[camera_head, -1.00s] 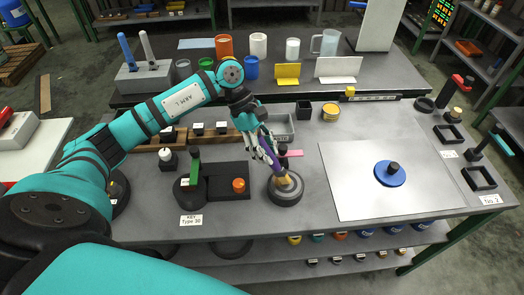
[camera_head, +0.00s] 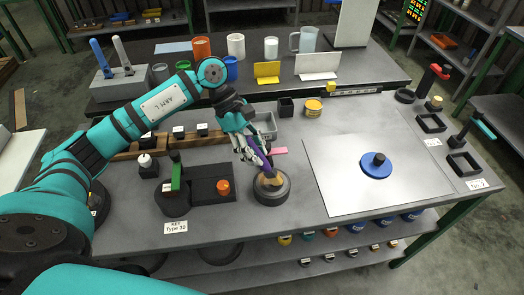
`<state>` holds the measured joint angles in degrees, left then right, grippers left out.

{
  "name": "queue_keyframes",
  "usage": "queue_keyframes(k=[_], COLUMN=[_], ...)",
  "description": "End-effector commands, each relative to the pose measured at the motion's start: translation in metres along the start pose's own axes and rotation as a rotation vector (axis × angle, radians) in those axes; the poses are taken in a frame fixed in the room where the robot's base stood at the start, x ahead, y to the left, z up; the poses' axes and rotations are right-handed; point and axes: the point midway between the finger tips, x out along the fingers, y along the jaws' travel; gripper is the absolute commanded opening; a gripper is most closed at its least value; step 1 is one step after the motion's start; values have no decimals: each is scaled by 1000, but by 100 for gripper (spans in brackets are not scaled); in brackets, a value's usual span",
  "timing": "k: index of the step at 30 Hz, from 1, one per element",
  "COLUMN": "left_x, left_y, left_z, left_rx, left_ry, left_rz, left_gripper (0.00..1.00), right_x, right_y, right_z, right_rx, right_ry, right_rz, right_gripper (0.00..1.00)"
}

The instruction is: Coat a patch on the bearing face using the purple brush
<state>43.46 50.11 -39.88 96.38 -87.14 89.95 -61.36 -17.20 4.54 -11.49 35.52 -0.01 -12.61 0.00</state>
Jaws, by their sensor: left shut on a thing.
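My left gripper (camera_head: 252,150) is shut on the purple brush (camera_head: 262,161), which is tilted with its tan bristles (camera_head: 271,179) pointing down. The bristle end is over the top of a dark round bearing part (camera_head: 271,192) near the front middle of the table. It looks in contact with the face, but the exact gap cannot be told. A coated patch cannot be made out at this size. My right gripper is not in view.
A black fixture with a green lever (camera_head: 175,172) and an orange knob stands left of the bearing part. A light grey plate (camera_head: 330,180) with a blue disc (camera_head: 376,165) lies to the right. A pink piece (camera_head: 280,150) and a grey tray (camera_head: 263,125) lie behind.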

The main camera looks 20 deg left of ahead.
Motion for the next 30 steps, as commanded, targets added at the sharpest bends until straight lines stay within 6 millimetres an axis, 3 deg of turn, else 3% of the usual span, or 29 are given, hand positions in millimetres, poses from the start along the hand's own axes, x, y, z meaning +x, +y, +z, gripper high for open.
queue_keyframes(k=[21, 30], left_x=[-16, -20], left_y=[-31, -34], left_z=[-34, -36], left_rx=[-1, 1], left_ry=[1, 0], left_rz=[0, 0], left_gripper=[0, 0], right_x=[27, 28], right_y=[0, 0], right_z=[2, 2], right_rx=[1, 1], right_ry=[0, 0], right_rz=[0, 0], right_gripper=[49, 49])
